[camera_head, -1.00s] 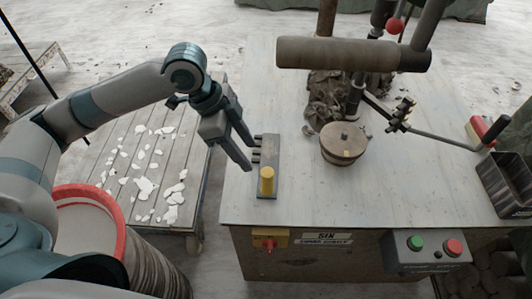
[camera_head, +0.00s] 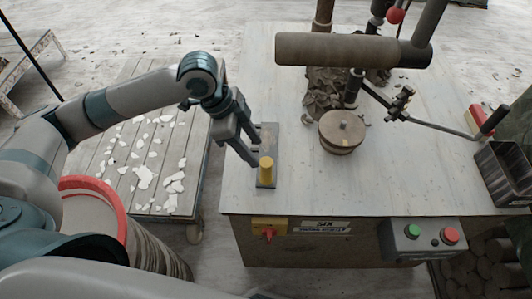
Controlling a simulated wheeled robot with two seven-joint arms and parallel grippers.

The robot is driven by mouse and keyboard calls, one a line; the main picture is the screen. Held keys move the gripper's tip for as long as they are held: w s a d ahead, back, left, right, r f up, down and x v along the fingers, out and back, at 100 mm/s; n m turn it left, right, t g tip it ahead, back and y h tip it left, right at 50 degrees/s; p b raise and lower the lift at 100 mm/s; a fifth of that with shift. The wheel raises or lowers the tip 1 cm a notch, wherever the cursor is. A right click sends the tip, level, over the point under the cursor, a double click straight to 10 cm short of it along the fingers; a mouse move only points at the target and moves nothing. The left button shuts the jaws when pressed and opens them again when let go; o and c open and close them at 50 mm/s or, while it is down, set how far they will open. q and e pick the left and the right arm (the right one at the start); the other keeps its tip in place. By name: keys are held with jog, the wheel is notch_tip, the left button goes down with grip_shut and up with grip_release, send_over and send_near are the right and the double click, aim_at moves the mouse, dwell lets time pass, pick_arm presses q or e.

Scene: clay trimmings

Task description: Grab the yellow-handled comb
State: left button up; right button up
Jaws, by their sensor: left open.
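The comb's yellow handle (camera_head: 266,170) shows near the front left of the workbench, at the front end of a flat grey plate or holder (camera_head: 270,133). The comb's other parts cannot be told apart from the grey piece. My left gripper (camera_head: 256,157) is open and points down toward the front right. Its fingertips are just behind and left of the yellow handle, over the grey piece, and partly hide it. I cannot tell if they touch. Nothing shows held between the fingers. My right gripper is not in view.
A round lidded wooden pot (camera_head: 341,138) stands right of the comb. A thick horizontal roller (camera_head: 338,49) hangs over the bench's back. A dark metal bin (camera_head: 503,172) is at the right. A slatted table with white scraps (camera_head: 145,177) and a red-rimmed bucket (camera_head: 118,205) are left.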

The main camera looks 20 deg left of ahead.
aim_at(263, 162)
pick_arm(q)
jog(key=p+x, duration=0.1)
jog(key=x, duration=0.6)
jog(key=shift+w+d+f, duration=0.1)
jog(key=shift+f, duration=0.05)
jog(key=shift+p, duration=0.35)
jog(key=shift+d+f+p, duration=0.25)
jog(key=shift+f+p, duration=0.2)
jog(key=shift+f, duration=0.15)
jog(key=p+x, duration=0.1)
jog(key=x, duration=0.2)
jog(key=shift+w+d+f, duration=0.1)
jog(key=shift+f, duration=0.3)
grip_shut()
jog(key=shift+r, duration=0.2)
